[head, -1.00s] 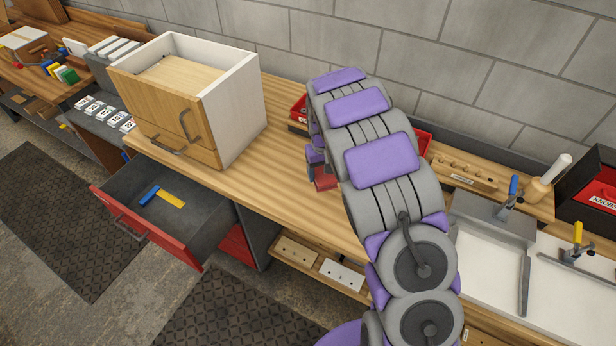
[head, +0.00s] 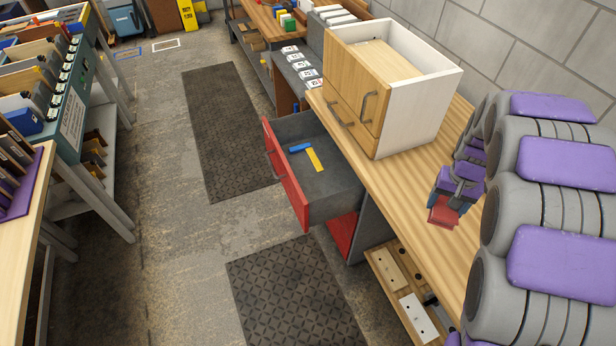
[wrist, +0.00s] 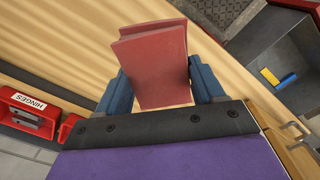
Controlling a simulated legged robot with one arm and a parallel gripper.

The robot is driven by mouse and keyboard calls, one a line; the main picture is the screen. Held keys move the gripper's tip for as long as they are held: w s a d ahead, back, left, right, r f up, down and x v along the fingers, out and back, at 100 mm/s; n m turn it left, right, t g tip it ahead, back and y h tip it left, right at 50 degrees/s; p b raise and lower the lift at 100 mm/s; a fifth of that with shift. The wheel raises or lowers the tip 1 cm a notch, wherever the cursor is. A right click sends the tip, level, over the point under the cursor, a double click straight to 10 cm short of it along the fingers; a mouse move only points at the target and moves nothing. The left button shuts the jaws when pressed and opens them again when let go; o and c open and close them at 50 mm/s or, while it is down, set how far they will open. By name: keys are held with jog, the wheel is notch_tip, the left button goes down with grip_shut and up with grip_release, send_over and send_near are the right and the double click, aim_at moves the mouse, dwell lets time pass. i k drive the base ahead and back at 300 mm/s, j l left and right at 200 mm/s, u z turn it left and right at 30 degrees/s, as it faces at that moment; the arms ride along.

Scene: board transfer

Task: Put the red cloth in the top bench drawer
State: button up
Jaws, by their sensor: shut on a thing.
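The red cloth (wrist: 153,62) is folded and held between the fingers of my gripper (wrist: 158,88) in the wrist view. In the head view the red cloth (head: 444,211) shows just below my gripper (head: 456,192), over the wooden bench top (head: 390,185). I cannot tell how far above the bench top it is. The top bench drawer (head: 330,201), grey inside with a red front, is pulled open left of my gripper. A blue piece (head: 300,147) and a yellow piece (head: 315,159) lie inside it. The open drawer also shows in the wrist view (wrist: 262,52).
A wooden cabinet with white sides (head: 417,101) stands on the bench beside the open drawer. A red bin labelled HINGES (wrist: 32,112) is at the wrist view's left. Dark mats (head: 228,130) lie on the open floor.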

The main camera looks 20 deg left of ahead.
aim_at(307, 177)
jog(key=i+j+u, duration=0.1)
jog(key=u, duration=0.35)
jog(key=i+u, duration=0.1)
jog(key=u, duration=0.4)
jog(key=i+u, duration=0.1)
jog(key=u, duration=0.35)
jog(key=i+l, duration=0.1)
jog(key=i, duration=0.35)
jog(key=i+l, duration=0.1)
jog(key=i, duration=0.4)
